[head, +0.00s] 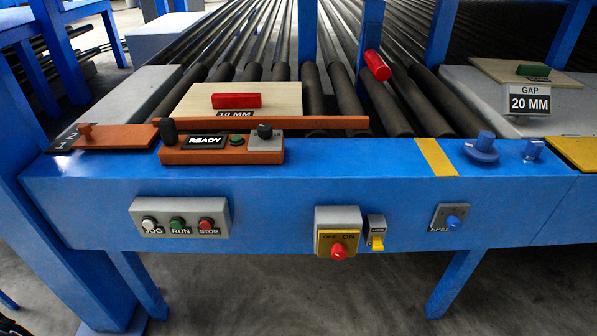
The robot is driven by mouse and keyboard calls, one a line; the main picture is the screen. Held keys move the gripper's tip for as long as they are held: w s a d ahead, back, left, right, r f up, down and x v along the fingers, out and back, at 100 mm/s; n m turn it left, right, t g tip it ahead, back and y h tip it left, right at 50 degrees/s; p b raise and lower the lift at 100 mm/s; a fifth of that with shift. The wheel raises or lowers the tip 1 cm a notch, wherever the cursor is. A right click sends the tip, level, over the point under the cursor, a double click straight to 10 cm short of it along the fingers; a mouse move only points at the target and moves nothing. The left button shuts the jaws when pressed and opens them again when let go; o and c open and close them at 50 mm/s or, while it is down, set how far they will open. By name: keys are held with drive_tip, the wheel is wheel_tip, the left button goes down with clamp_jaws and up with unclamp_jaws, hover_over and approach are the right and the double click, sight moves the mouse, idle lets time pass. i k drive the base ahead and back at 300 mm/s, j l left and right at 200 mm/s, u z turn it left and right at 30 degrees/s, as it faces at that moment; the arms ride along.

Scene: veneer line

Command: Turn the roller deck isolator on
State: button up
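The roller deck isolator is a red rotary knob (338,251) on a yellow plate (323,248), fixed to a grey box (338,214) on the front of the blue beam. The plate reads OFF at the left and ON at the right, above the knob. The knob is too small to tell which label it points to. Just right of it is a small grey unit marked LOCK (376,222) with a yellow lever (377,243). My gripper is not in view.
A JOG, RUN, STOP button box (180,217) sits left of the isolator, and a blue speed knob (453,222) sits right. On top are an orange READY panel (220,156), a blue knob (482,150) and a GAP sign (529,101). Space before the beam looks clear.

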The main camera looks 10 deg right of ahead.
sight(338, 251)
drive_tip(key=k+j+z, duration=0.15)
drive_tip(key=j+z, duration=0.15)
drive_tip(key=k+j+z, duration=0.15)
drive_tip(key=j+z, duration=0.2)
drive_tip(key=k+j+z, duration=0.15)
drive_tip(key=z, duration=0.15)
drive_tip(key=k+j, duration=0.05)
drive_tip(key=j, duration=0.05)
